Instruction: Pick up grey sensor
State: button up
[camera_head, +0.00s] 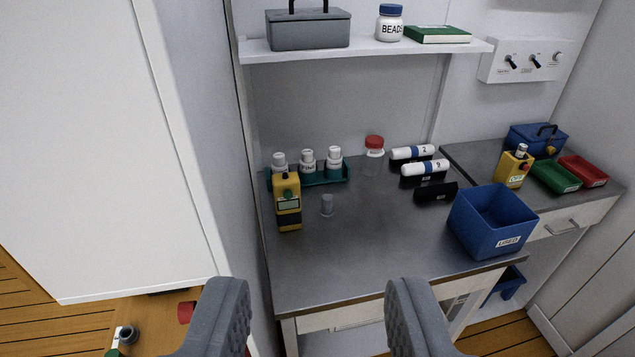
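A small grey cylinder (327,205), which looks like the grey sensor, stands upright on the grey worktop (360,265). It is just right of a yellow handheld device (288,203) and in front of a teal rack. My gripper (318,300) is open, with its two grey fingers wide apart at the bottom of the view. Nothing shows between the fingers except the worktop's front edge and drawer beyond. The cylinder is ahead of the gripper, roughly centred between the fingers and apart from them.
The teal rack (325,177) holds three white bottles. A red-capped clear jar (374,157), white cylinders in black holders (425,169) and a blue bin (493,222) stand to the right. A shelf (365,49) overhangs the back. The worktop's front middle is clear.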

aim_at(327, 200)
jog(key=u, duration=0.1)
jog(key=i, duration=0.35)
jog(key=z, duration=2.4)
jog(key=i, duration=1.85)
jog(key=u, duration=2.45)
